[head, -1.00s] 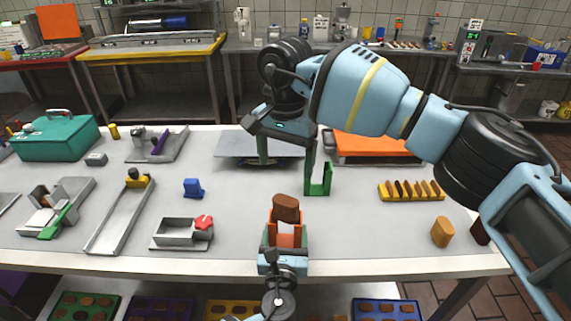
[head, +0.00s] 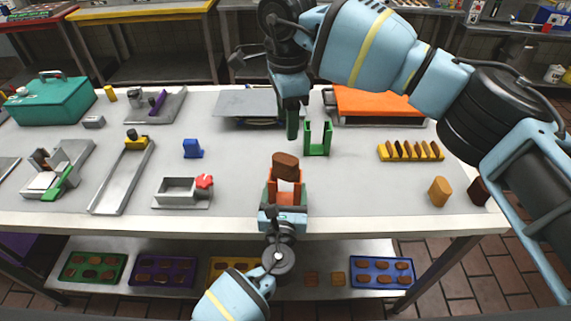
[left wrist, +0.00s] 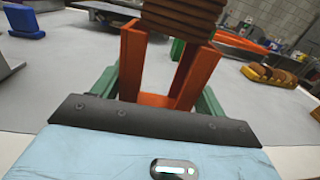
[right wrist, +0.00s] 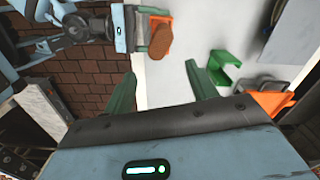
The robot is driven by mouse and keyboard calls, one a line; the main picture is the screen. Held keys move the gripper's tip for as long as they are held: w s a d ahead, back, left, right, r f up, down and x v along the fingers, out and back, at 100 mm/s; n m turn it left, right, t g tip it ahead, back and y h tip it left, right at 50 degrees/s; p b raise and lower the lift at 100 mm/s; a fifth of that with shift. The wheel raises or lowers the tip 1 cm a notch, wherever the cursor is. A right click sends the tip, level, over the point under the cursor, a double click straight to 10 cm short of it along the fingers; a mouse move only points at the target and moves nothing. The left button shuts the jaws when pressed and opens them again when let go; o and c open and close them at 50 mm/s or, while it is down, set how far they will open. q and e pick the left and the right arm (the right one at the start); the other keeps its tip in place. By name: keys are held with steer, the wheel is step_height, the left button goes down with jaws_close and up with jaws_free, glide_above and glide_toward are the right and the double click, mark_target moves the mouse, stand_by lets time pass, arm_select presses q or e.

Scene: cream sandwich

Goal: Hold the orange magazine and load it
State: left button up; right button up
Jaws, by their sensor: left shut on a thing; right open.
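My left gripper (head: 284,208) is shut on the orange magazine (head: 271,188) near the table's front edge. The magazine is an upright orange channel; its two rails show in the left wrist view (left wrist: 133,60). A brown biscuit (head: 286,160) sits at its top, slightly tilted. The biscuit shows ridged from below in the left wrist view (left wrist: 187,14) and as an oval in the right wrist view (right wrist: 160,42). My right gripper (head: 292,128) is open and empty, pointing down behind the magazine. Its green fingers are apart in the right wrist view (right wrist: 163,90).
A green U-shaped stand (head: 318,150) is just right of my right gripper. A yellow rack (head: 411,157) of biscuits, an orange tray (head: 375,102), a grey plate (head: 258,101), a metal box with a red knob (head: 204,181) and a blue block (head: 192,148) stand around. Bare table lies right of the magazine.

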mark_target(286, 158)
steer(key=m, duration=0.8)
steer(key=shift+d, duration=0.15)
steer(key=shift+f, duration=3.4)
steer(key=shift+f, duration=0.1)
steer(key=f, duration=0.5)
steer(key=shift+a, duration=0.3)
steer(key=c, duration=1.1)
step_height(286, 158, up, 10)
steer(key=shift+r, duration=0.1)
steer(key=shift+c, duration=0.2)
steer(key=shift+f+n, duration=1.6)
steer(key=shift+n, duration=0.6)
